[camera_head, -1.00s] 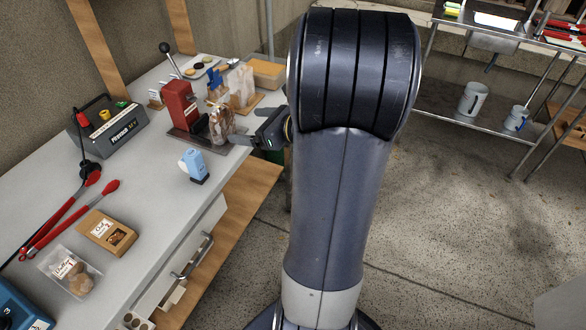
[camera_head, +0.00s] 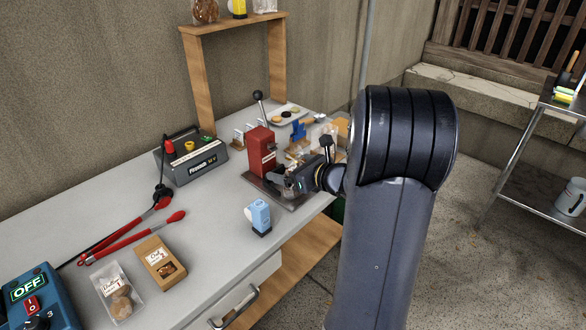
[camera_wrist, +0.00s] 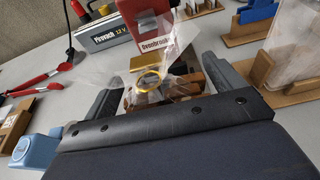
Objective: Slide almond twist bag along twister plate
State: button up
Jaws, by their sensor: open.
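The almond twist bag (camera_wrist: 180,88) is clear, with brown pieces inside and a yellow ring-like piece near its gathered neck. In the wrist view it lies between the two fingers of my gripper (camera_wrist: 172,78), which are apart on either side of it. I cannot tell whether they touch it. In the head view my gripper (camera_head: 288,182) is low over the plate and hides most of the bag. The red twister (camera_head: 261,150), with a black-knobbed lever, stands on the dark twister plate (camera_head: 290,205), just beyond the bag.
A light blue device (camera_head: 259,215) stands left of the plate. A grey power box (camera_head: 190,160), red-handled tongs (camera_head: 125,240), a boxed treat (camera_head: 160,262) and a walnut bag (camera_head: 117,295) lie farther left.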

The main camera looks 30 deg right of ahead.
aim_at(269, 157)
jog(key=shift+c, duration=0.3)
jog(key=c, duration=0.7)
jog(key=shift+r, duration=0.1)
jog(key=shift+c, duration=0.2)
jog(key=shift+w+a, duration=0.35)
jog(key=shift+w, duration=0.6)
jog(key=shift+w+a, duration=0.35)
jog(key=shift+w, duration=0.55)
jog(key=shift+w+a, duration=0.35)
jog(key=shift+w, duration=0.6)
dwell(0.5)
jog(key=shift+b, duration=0.45)
dwell(0.7)
jog(key=o, duration=0.8)
jog(key=shift+s, duration=0.1)
